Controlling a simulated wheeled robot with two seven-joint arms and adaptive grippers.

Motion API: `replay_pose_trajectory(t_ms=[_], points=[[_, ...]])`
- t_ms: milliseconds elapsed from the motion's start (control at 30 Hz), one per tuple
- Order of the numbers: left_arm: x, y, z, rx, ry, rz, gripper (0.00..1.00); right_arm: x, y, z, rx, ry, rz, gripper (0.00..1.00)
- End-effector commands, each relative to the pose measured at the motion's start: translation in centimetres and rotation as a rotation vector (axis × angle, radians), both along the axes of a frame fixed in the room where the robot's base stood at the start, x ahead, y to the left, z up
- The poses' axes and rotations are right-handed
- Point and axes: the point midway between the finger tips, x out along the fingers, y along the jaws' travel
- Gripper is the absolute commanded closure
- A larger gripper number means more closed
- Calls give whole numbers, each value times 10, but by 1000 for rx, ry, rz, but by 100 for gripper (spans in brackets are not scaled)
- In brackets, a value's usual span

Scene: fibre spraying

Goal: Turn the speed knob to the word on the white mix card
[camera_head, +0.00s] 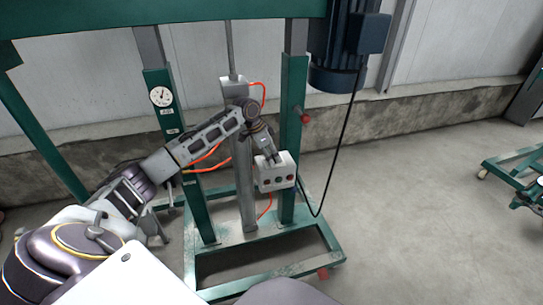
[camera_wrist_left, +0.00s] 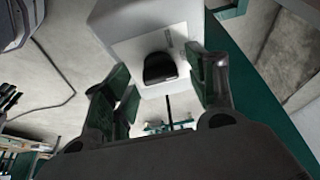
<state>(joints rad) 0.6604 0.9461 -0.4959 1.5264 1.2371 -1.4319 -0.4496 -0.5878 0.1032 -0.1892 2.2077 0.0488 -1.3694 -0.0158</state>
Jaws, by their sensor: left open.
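My left gripper (camera_head: 267,158) is at the top of the box in the head view. In the wrist view the left gripper (camera_wrist_left: 163,80) is open, with one finger on each side of the knob; I cannot tell whether they touch it. No wording on the plate is readable. I cannot make out the white mix card. My right gripper is not in view.
The green stand's right post (camera_head: 291,120) is close beside the gripper. A dial gauge (camera_head: 161,96) is on the left post. A blue motor (camera_head: 340,50) with a black cable (camera_head: 340,150) hangs at the upper right.

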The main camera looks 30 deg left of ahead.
Motion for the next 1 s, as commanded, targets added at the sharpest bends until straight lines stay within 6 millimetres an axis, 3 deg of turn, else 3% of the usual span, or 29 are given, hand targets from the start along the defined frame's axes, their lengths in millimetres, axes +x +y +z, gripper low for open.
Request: replay_pose_trajectory(t_ms=[267,633,1000], points=[[0,0,0,0,0,0,43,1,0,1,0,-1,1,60],[0,0,0,0,0,0,88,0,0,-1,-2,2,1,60],[0,0,0,0,1,6,88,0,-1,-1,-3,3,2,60]])
